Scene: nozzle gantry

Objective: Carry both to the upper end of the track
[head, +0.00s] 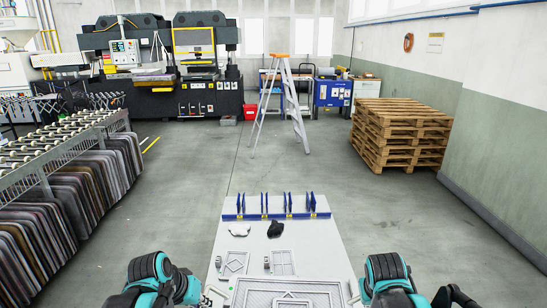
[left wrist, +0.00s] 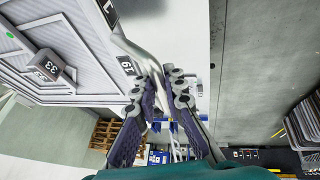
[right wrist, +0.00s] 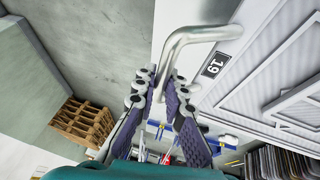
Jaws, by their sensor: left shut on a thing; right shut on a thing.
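In the left wrist view my left gripper (left wrist: 162,88) is shut on a bent silver handle (left wrist: 142,50), with a black label reading 19 beside it. In the right wrist view my right gripper (right wrist: 160,86) is shut on another bent silver handle (right wrist: 200,34), with a label 19 (right wrist: 215,64) next to it. Both handles are beside a white, panelled surface. In the head view my arms come in at the bottom on either side of the white table (head: 325,240); the fingertips cannot be made out there. I cannot make out the track clearly.
A blue rack (head: 276,216) stands at the table's far end, with a white piece (head: 239,230) and a black piece (head: 275,230) before it. Grey framed panels (head: 282,262) lie nearer. A ladder (head: 282,95) and pallets (head: 400,135) stand beyond open floor.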

